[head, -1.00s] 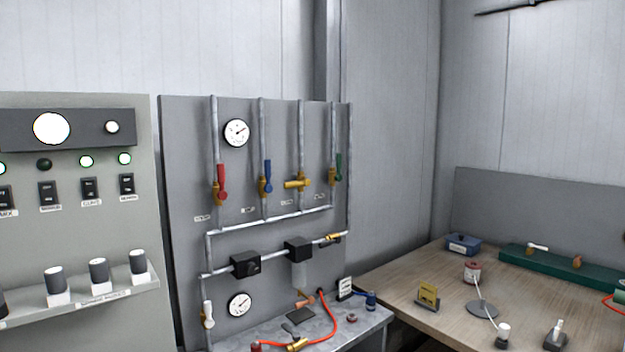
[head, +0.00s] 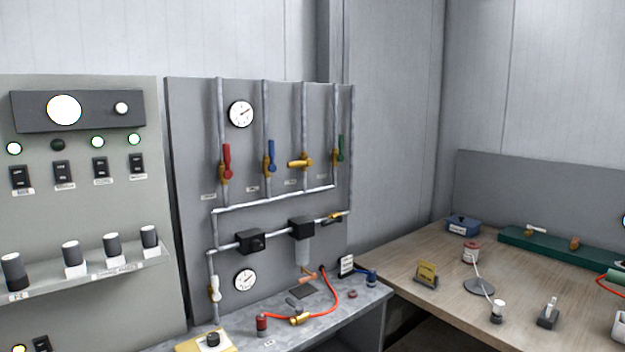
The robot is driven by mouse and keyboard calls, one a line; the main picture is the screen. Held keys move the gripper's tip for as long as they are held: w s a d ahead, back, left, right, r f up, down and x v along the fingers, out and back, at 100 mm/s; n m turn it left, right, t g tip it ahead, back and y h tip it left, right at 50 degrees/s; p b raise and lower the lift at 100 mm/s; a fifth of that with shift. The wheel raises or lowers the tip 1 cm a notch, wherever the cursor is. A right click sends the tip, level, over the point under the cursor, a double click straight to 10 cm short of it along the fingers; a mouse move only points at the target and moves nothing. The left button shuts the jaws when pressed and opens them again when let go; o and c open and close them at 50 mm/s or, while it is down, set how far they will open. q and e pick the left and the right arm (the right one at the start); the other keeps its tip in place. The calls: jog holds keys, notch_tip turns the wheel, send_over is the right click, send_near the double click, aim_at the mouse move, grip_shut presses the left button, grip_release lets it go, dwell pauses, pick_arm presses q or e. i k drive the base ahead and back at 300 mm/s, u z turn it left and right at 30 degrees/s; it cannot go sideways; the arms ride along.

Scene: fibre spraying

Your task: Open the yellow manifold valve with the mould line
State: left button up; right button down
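The yellow manifold valve (head: 301,164) is on the third vertical pipe of the grey manifold panel (head: 190,120). Its handle lies across the pipe, roughly horizontal. The red valve (head: 227,160), blue valve (head: 270,158) and green valve (head: 340,150) have handles standing upright along their pipes. Small labels sit beside the valves, too small to read. Neither of my grippers shows in the head view.
A control cabinet (head: 100,215) with switches and a shelf of knobs stands at left. A metal bench (head: 345,310) below the panel holds a red hose (head: 325,305) with a brass fitting. A wooden table (head: 400,275) with several small items stands at right.

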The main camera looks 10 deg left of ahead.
aim_at(310, 162)
jog(key=z, duration=0.5)
jog(key=k, duration=1.25)
jog(key=z, duration=0.15)
jog(key=i, duration=0.25)
jog(key=u, duration=0.75)
jog(key=i, duration=1.55)
jog(key=z, duration=0.75)
